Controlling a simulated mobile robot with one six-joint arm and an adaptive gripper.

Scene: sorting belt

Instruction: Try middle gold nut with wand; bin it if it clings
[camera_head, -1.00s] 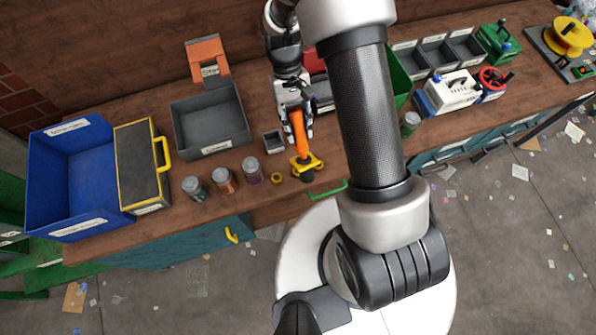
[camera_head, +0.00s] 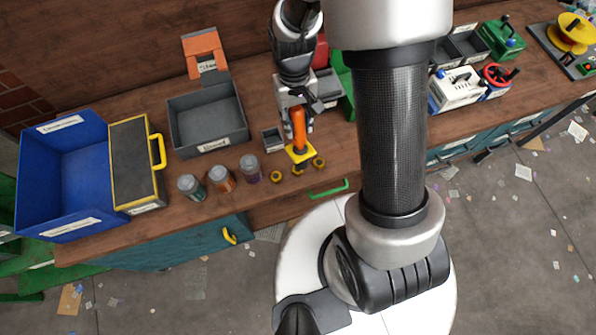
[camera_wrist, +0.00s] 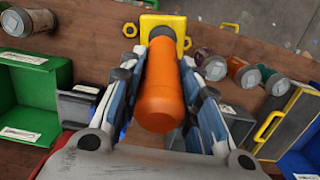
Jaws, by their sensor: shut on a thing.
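My gripper (camera_head: 298,128) is shut on the orange handle of the wand (camera_head: 298,122). The wand points down, with a yellow plate at its lower end; in the wrist view the handle (camera_wrist: 162,90) sits between both fingers. Three gold nuts are in a row near the bench's front edge: a left one (camera_head: 276,177), a middle one (camera_head: 298,169) and a right one (camera_head: 319,163). The wand's end is over the middle nut and partly covers it. I cannot tell whether they touch. The outer nuts lie apart from the wand.
A grey labelled bin (camera_head: 244,133) stands behind left, and a small grey tray (camera_head: 264,140) is nearer the wand. Several lidded jars (camera_head: 222,179) stand left of the nuts. A yellow-edged case (camera_head: 113,170) and a blue bin (camera_head: 20,195) are farther left.

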